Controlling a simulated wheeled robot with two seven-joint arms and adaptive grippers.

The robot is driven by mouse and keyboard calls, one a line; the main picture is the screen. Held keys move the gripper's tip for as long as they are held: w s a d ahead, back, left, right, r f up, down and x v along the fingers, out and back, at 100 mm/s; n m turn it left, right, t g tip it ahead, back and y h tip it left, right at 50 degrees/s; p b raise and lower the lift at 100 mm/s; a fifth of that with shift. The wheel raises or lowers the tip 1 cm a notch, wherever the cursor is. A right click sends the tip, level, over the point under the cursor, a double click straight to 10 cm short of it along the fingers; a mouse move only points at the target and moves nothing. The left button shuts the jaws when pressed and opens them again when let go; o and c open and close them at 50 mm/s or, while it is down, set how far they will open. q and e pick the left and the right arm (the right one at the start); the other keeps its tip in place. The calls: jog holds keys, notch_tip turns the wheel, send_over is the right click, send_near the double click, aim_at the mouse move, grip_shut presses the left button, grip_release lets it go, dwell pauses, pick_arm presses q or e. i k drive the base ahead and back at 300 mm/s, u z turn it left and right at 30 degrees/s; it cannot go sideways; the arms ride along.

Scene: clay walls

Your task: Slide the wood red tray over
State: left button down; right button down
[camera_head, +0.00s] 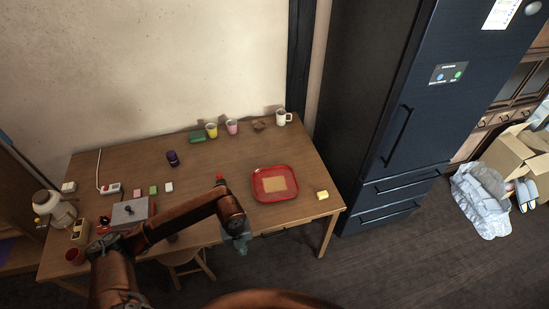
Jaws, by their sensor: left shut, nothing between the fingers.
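The red tray (289,196) lies flat on the right part of the wooden table, near its front edge. A tan square piece (281,184) lies in the tray. My left gripper (240,247) hangs from the copper-coloured arm in front of the table's front edge, to the left of the tray and nearer to me. It is shut and empty, apart from the tray. My right gripper is not in view.
A yellow block (322,195) sits right of the tray. A white mug (283,117), pink cup (232,127) and yellow cup (211,130) stand along the back. A dark fridge (400,120) stands right of the table (225,160). Space behind the tray is clear.

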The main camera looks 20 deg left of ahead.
aim_at(277, 183)
jog(key=i, duration=1.45)
